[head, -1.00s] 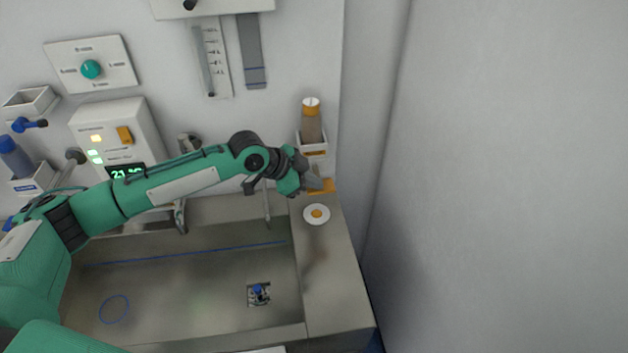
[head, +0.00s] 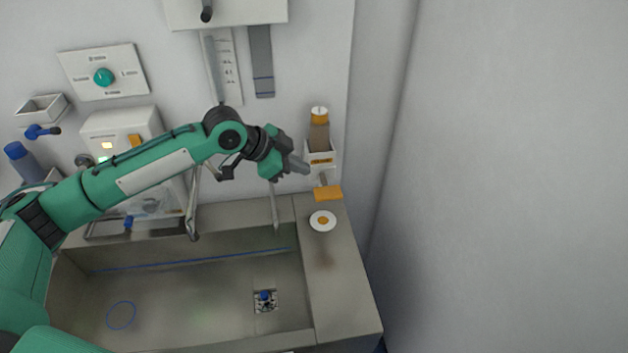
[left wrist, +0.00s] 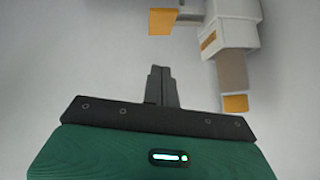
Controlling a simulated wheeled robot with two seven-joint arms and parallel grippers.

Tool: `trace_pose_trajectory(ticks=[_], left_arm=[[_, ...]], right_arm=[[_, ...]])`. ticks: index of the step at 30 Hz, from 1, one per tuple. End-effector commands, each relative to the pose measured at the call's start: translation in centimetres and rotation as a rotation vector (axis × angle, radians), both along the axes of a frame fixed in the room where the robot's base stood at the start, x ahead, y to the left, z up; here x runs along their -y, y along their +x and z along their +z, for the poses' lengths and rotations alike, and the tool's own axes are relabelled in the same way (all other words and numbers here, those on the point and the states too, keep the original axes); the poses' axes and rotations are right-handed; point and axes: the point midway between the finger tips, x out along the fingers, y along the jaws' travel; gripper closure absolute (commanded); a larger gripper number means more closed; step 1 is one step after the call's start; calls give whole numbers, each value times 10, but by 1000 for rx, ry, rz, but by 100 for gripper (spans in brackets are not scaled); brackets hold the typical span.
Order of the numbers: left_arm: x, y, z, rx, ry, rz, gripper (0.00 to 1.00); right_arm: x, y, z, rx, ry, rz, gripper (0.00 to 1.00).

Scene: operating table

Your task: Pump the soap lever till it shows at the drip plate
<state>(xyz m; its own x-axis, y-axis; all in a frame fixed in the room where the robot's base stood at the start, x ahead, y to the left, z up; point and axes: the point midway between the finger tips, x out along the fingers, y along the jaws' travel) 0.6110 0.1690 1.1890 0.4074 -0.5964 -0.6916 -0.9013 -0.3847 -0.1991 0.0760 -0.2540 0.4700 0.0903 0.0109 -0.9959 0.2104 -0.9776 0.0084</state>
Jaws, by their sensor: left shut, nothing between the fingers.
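The soap dispenser (head: 319,146) is on the wall at the right, a brownish bottle with an orange cap in a white holder. Its orange lever (head: 328,193) juts out below the holder. The white drip plate (head: 323,221) lies on the steel ledge under it, with an orange spot at its middle. My left gripper (head: 305,169) is shut and empty, just left of the holder and above the lever, apart from the lever. My right gripper is not in view.
A steel basin (head: 200,285) with a drain (head: 265,300) lies below my left arm. A wall box (head: 110,125) with lights, a dial panel (head: 103,75) and a blue bottle (head: 22,158) are at the left. The ledge around the plate is clear.

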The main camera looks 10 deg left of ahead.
Motion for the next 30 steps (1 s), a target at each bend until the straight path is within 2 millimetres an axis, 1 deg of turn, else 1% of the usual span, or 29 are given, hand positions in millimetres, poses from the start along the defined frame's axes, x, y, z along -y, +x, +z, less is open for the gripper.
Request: trace_pose_trajectory(ticks=[1, 4, 9, 15, 22, 30], left_arm=[[-6, -2, 3, 3, 2, 1, 100], [-15, -6, 14, 3, 1, 1, 100], [-21, -10, 23, 1, 1, 0, 100], [-22, -10, 25, 1, 0, -1, 100], [-21, -10, 24, 1, 0, -1, 100], [-21, -10, 24, 1, 0, -1, 100]], right_arm=[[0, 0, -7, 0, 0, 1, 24], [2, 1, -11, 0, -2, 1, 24], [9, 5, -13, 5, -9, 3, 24], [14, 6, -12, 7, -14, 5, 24], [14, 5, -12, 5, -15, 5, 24], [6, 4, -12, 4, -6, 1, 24]])
